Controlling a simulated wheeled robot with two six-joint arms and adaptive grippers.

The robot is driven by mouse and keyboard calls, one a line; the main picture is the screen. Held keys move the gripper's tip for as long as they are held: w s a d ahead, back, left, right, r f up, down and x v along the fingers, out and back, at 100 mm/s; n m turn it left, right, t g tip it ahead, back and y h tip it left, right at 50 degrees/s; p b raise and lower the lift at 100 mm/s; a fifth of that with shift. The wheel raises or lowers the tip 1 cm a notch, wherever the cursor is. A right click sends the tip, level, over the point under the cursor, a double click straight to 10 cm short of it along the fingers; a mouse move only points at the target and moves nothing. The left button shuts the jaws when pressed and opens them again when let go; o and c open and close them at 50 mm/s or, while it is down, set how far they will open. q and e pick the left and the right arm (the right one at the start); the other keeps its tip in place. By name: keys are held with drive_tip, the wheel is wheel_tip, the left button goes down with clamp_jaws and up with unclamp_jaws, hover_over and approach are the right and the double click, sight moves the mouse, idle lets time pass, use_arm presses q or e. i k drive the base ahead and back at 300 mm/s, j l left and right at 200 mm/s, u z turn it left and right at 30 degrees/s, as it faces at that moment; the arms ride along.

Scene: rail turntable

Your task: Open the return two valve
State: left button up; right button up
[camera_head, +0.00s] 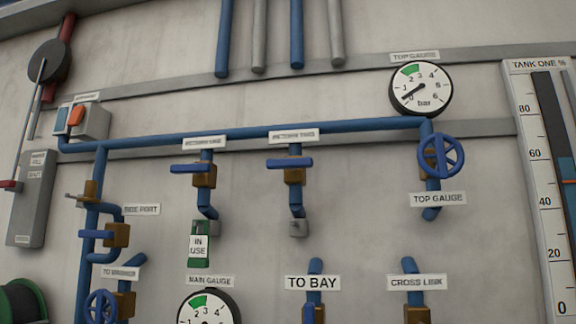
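The return two valve (294,176) is a brass body on a short vertical blue pipe, under a small label (293,135) that seems to read RETURN TWO. Its blue lever (288,163) lies horizontal, across the pipe, and points to the left. Below it the pipe bends and ends at a grey fitting (299,228). Neither of my grippers is in view.
A similar valve (204,176) with a horizontal blue lever stands to the left, with a green IN USE tag (199,245) below it. A blue handwheel (441,156) and a gauge (421,89) are to the right. TO BAY (313,283) is below.

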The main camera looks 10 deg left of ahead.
sight(292, 164)
drive_tip(key=k+j+z, duration=0.15)
drive_tip(key=j+z, duration=0.25)
drive_tip(key=k+j+z, duration=0.2)
drive_tip(key=z, duration=0.2)
drive_tip(key=k+j+z, duration=0.2)
drive_tip(key=z, duration=0.15)
